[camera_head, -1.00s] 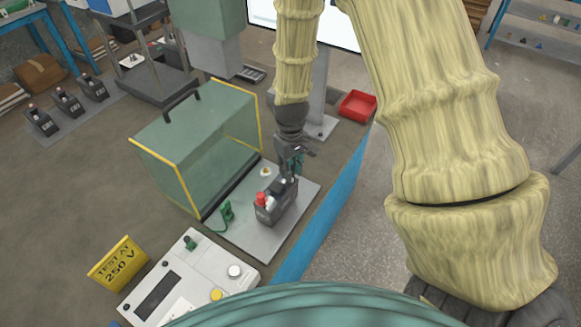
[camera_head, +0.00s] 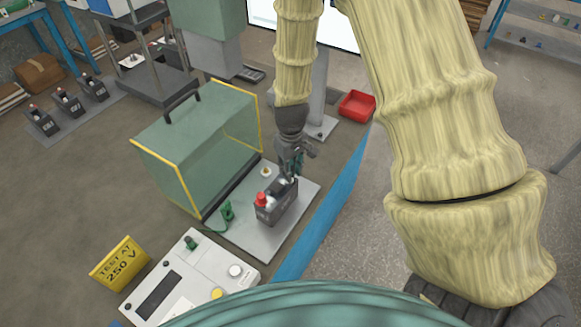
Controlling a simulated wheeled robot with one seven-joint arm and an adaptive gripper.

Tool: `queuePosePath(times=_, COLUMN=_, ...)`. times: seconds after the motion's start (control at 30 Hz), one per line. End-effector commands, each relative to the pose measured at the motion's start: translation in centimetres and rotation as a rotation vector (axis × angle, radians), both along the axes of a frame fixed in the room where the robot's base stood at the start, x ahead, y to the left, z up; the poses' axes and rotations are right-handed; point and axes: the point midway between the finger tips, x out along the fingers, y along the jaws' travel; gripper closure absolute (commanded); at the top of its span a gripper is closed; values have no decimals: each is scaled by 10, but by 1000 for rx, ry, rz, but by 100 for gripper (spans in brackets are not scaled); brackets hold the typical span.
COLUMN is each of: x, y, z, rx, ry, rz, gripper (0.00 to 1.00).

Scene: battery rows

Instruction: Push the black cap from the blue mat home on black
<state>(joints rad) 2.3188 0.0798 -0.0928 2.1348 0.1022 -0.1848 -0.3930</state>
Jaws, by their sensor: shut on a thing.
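A dark grey battery (camera_head: 270,213) stands on a light grey plate (camera_head: 245,240) on the bench. A red cap (camera_head: 261,199) sits on its near left terminal. My gripper (camera_head: 292,176) points down at the battery's far right end, where the black terminal would be. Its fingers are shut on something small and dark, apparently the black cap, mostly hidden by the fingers. I cannot tell whether the cap touches the terminal.
A green clear-sided cover (camera_head: 190,150) stands just left of the plate. A green clip (camera_head: 226,212) lies beside the battery. A white tester (camera_head: 190,280) and yellow sign (camera_head: 120,263) are in front. A red tray (camera_head: 357,106) sits behind right. Several other batteries (camera_head: 67,102) stand far left.

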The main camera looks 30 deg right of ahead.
Motion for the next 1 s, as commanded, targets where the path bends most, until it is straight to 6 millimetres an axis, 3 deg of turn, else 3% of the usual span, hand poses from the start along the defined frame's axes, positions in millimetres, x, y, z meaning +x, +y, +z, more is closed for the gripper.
queuePosePath(times=1.0, x=0, y=0, z=-9, rx=0, ry=0, rz=-1, gripper=88)
